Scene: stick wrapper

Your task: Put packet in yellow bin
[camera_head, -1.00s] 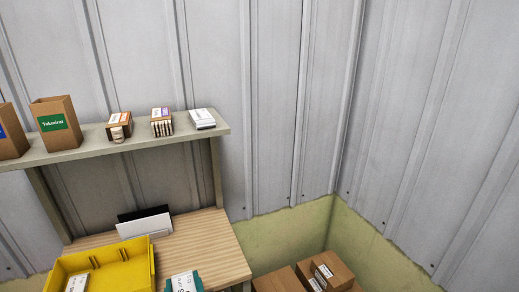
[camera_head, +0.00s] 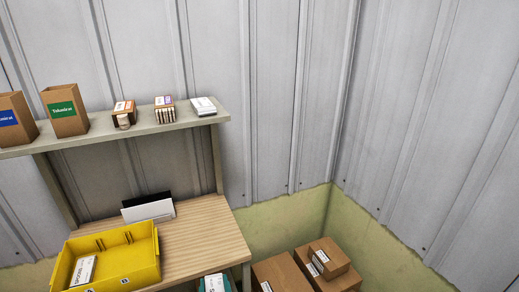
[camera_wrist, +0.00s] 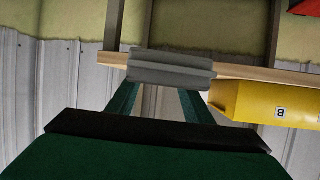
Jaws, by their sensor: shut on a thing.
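My gripper (camera_wrist: 160,92) is shut on a grey packet (camera_wrist: 172,67) in the wrist view. The packet lies crosswise between the tips of the green fingers. The yellow bin (camera_head: 146,262) stands on the wooden table at the lower left of the head view, with a white printed item inside it. The bin also shows in the wrist view (camera_wrist: 245,102), to the right of the packet and apart from it. A teal part of my arm shows at the bottom edge there.
The wooden table (camera_head: 205,235) has bare surface right of the bin. A black and white upright item (camera_head: 150,209) stands behind the bin. A shelf (camera_head: 150,127) above holds cartons and small packs. Cardboard boxes (camera_head: 275,272) sit beyond the table's right side.

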